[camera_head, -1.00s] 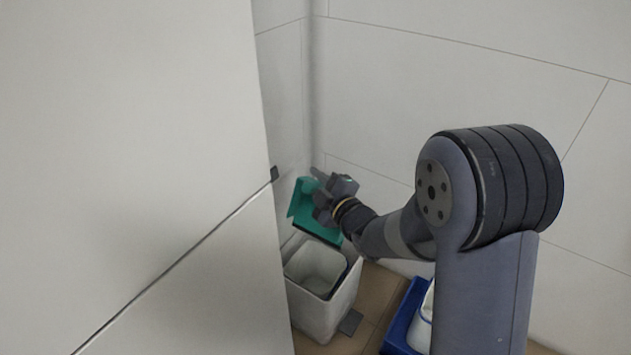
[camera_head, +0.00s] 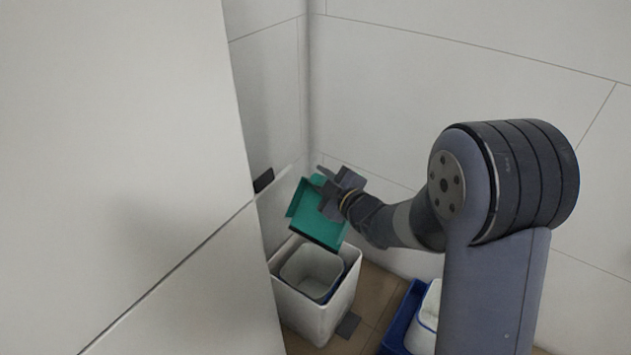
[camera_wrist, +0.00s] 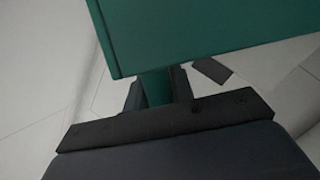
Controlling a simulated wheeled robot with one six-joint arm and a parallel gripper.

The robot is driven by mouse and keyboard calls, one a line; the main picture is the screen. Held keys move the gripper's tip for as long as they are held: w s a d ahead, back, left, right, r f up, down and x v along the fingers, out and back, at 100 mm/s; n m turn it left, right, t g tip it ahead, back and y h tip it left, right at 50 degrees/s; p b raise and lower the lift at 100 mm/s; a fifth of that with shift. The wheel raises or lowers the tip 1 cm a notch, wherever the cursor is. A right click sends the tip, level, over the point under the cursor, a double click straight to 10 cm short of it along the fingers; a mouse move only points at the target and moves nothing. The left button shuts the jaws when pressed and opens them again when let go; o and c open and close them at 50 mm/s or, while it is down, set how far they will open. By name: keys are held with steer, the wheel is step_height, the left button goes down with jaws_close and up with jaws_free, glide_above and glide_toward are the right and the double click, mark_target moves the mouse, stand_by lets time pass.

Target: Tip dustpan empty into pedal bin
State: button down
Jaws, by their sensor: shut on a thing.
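The green dustpan (camera_head: 318,220) is held above the pedal bin, tilted, with its dark front edge slanting down toward the bin. My gripper (camera_head: 328,184) is shut on the dustpan's handle; in the wrist view the green handle (camera_wrist: 156,88) sits between the fingers and the pan (camera_wrist: 200,25) spreads across the top. The white pedal bin (camera_head: 318,315) stands open on the floor below, with a lighter inner bucket (camera_head: 312,268) in it. Its dark pedal (camera_head: 348,325) is at the lower right. I cannot see any contents in the pan or bucket.
A large pale panel (camera_head: 120,150) fills the left side, close to the bin. Tiled walls (camera_head: 450,70) meet in a corner behind. A blue container (camera_head: 398,325) with a white tub (camera_head: 428,318) stands right of the bin, with brown floor between.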

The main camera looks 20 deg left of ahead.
steer(key=w+d+f+m+g+p, duration=0.3)
steer(key=w+m+p, duration=0.3)
steer(key=p, duration=1.2)
steer(key=shift+w+g, duration=0.8)
steer(key=shift+w, duration=0.75)
steer(key=shift+d+m, duration=0.1)
steer(key=shift+m, duration=0.2)
steer(key=s+d+r+m+t+h, duration=0.2)
steer(key=d+r+m+h, duration=0.15)
steer(key=d, duration=0.55)
steer(key=s+d+r+m+t+h, duration=0.25)
steer(key=d+m+h, duration=0.25)
steer(key=d, duration=0.4)
steer(key=s+d+r+m+t+h, duration=0.3)
steer(key=d+m+h, duration=0.1)
steer(key=d, duration=0.5)
steer(key=s+r+p, duration=0.4)
steer(key=r+p, duration=0.5)
steer(key=p, duration=0.2)
steer(key=s+r+p, duration=0.4)
steer(key=r+p, duration=0.5)
steer(key=p, duration=0.3)
steer(key=shift+s+a+r, duration=0.15)
steer(key=shift+a+r, duration=0.05)
steer(key=shift+r, duration=0.05)
steer(key=shift+y, duration=0.25)
